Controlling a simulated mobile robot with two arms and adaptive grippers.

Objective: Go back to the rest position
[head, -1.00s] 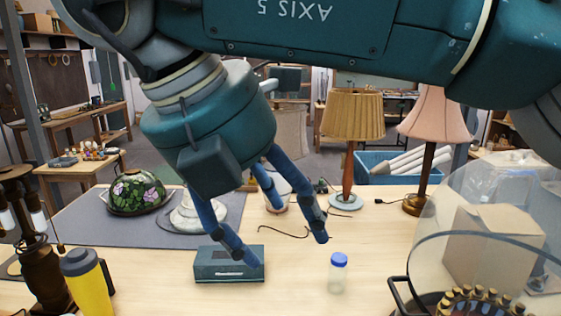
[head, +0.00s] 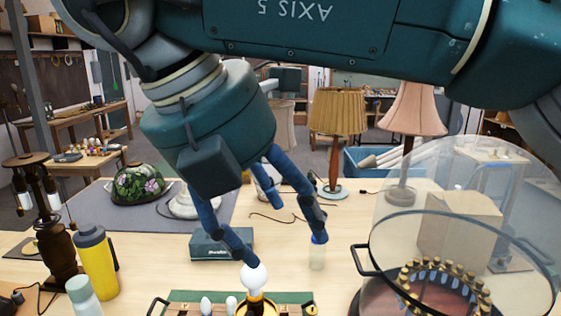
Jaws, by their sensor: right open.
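My right gripper (head: 284,246) hangs in the upper middle of the head view, its blue fingers spread and pointing down over the table. It is open, and I see nothing held between the fingers. One fingertip overlaps the top of a white bulb (head: 254,280) in a brass holder; I cannot tell if they touch. The other fingertip lies in front of the small capped jar (head: 317,255). A dark teal box (head: 220,245) lies behind the nearer finger. My left gripper is not in view.
A glass dome (head: 470,180) stands over a round tray at the right. A yellow bottle (head: 97,265) and a dark lamp base (head: 58,250) are at the left. Lamps with tan (head: 338,110) and pink (head: 413,108) shades stand behind. A green tray (head: 190,296) with bulbs is at the front.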

